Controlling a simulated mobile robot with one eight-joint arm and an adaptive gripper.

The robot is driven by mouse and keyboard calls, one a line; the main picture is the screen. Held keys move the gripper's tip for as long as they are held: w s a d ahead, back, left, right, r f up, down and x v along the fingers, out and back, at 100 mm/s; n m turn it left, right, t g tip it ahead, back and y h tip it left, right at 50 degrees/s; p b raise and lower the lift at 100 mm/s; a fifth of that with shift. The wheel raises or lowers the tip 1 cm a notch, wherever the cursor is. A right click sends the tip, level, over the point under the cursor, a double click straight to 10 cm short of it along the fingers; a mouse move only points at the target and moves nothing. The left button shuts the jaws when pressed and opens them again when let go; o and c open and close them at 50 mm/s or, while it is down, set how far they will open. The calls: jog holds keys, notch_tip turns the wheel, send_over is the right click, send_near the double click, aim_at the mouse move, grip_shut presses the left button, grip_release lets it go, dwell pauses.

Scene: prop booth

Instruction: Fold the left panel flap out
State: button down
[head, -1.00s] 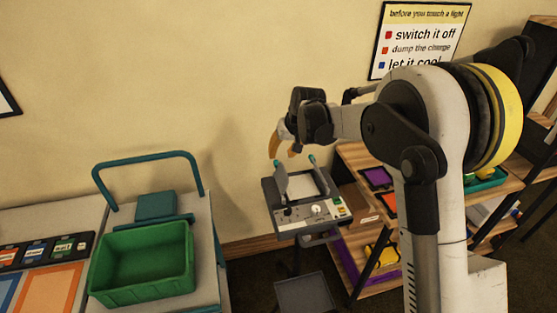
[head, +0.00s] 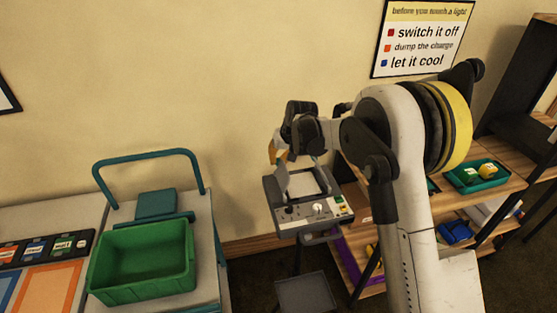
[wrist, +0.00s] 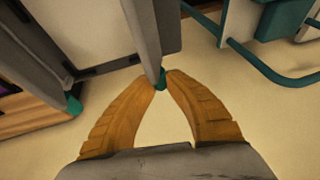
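The grey light panel (head: 283,221) stands on a stand by the wall, with a pale face, and knobs and coloured buttons along its front. Its left flap (head: 282,184) stands up from the left edge; in the wrist view the flap (wrist: 152,40) ends in a teal tip (wrist: 160,80). A second teal tip (wrist: 74,103) shows at the panel's other side in the wrist view. My gripper (wrist: 162,79) has its orange fingertips closed in on either side of the left flap's teal tip, seemingly touching it. In the head view my gripper (head: 278,155) is just above the flap.
A green bin (head: 143,293) sits on a teal-handled cart (head: 207,240) to the left, with free space between it and the panel. Wooden shelves (head: 500,190) with trays stand to the right. The wall is close behind.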

jog(key=shift+a, duration=0.1)
dwell(0.3)
jog(key=a+h+b, duration=0.1)
jog(key=h, duration=0.1)
jog(key=a+n+t+h+b, duration=0.1)
jog(key=h, duration=0.1)
jog(key=shift+s+a+f+t+h, duration=0.2)
jog(key=shift+s+t+h, duration=0.1)
jog(key=shift+s, duration=0.1)
jog(key=h+b, duration=0.1)
jog(key=a+h+b, duration=0.1)
jog(key=f+n+t+h+b, duration=0.1)
jog(key=h, duration=0.1)
jog(key=shift+s+a, duration=0.25)
jog(key=shift+a, duration=0.1)
jog(key=h+b, duration=0.1)
jog(key=b, duration=0.1)
jog(key=a+f+t+h+b, duration=0.1)
jog(key=h, duration=0.1)
jog(key=shift+s+f+n+b, duration=0.15)
jog(key=shift+n+b, duration=0.2)
jog(key=shift+n, duration=0.05)
jog(key=t+h+b, duration=0.1)
jog(key=h+b, duration=0.1)
jog(key=b, duration=0.1)
jog(key=shift+a+f+n+t+h, duration=0.25)
jog(key=shift+f+n+t+h, duration=0.05)
jog(key=shift+f+n+t, duration=0.1)
